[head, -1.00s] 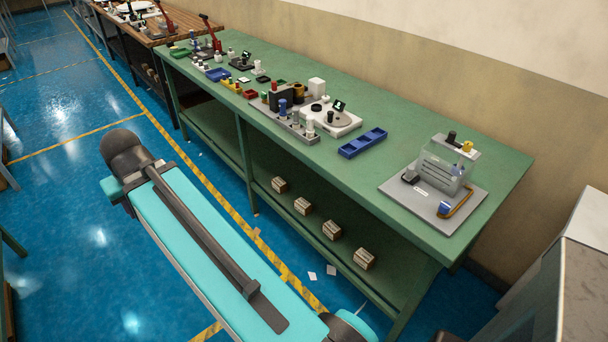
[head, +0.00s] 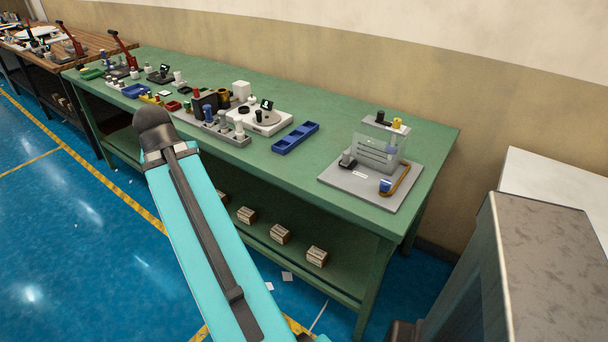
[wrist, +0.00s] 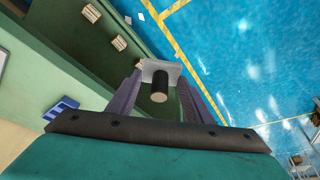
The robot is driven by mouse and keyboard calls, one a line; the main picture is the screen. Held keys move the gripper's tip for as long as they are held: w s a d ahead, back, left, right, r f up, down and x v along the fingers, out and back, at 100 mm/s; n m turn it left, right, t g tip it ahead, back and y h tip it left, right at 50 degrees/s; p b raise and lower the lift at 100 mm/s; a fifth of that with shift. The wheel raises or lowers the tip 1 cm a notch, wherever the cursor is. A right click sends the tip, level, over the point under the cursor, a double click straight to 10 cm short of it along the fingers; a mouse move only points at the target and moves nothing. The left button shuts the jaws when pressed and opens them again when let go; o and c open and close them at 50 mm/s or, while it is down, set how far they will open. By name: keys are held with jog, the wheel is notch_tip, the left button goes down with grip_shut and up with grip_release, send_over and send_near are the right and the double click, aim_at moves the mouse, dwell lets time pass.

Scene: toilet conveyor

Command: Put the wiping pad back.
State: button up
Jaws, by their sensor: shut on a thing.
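The wiping pad (wrist: 172,69), a pale grey block with a short dark cylindrical handle, is between the two fingers of my gripper (wrist: 160,82) in the wrist view. My gripper is shut on it and holds it in the air. The blue floor and the side of the green bench lie beyond it. In the head view my turquoise arm reaches up in front of the bench. My gripper and the pad do not show there.
A long green bench (head: 330,185) carries a grey plate (head: 348,180) with a clear panel (head: 378,150), a blue tray (head: 296,138) and several small parts. Cartons (head: 280,234) stand on its lower shelf. A grey cabinet (head: 545,260) stands at the right. Floor is open at the left.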

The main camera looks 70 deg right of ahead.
jog(key=s+d+m+g+b, duration=0.1)
jog(key=s+d+m+b, duration=0.1)
jog(key=s+d, duration=0.3)
jog(key=s+d+f+m+g+b, duration=0.1)
jog(key=s+d+m, duration=0.3)
jog(key=s, duration=0.8)
jog(key=s+d+f+m+g+b, duration=0.1)
jog(key=s+d+m+b, duration=0.2)
jog(key=s+d, duration=0.3)
jog(key=s, duration=0.3)
jog(key=shift+d+f+m+h, duration=0.25)
jog(key=shift+d+m+h, duration=0.05)
jog(key=d+p, duration=0.3)
jog(key=shift+w, duration=0.25)
jog(key=d+p, duration=0.1)
jog(key=p, duration=0.5)
jog(key=shift+w+d+g, duration=0.1)
jog(key=shift+d+g, duration=0.1)
jog(key=shift+g, duration=0.1)
jog(key=p, duration=0.6)
jog(key=shift+d+f, duration=0.1)
jog(key=shift+d, duration=0.3)
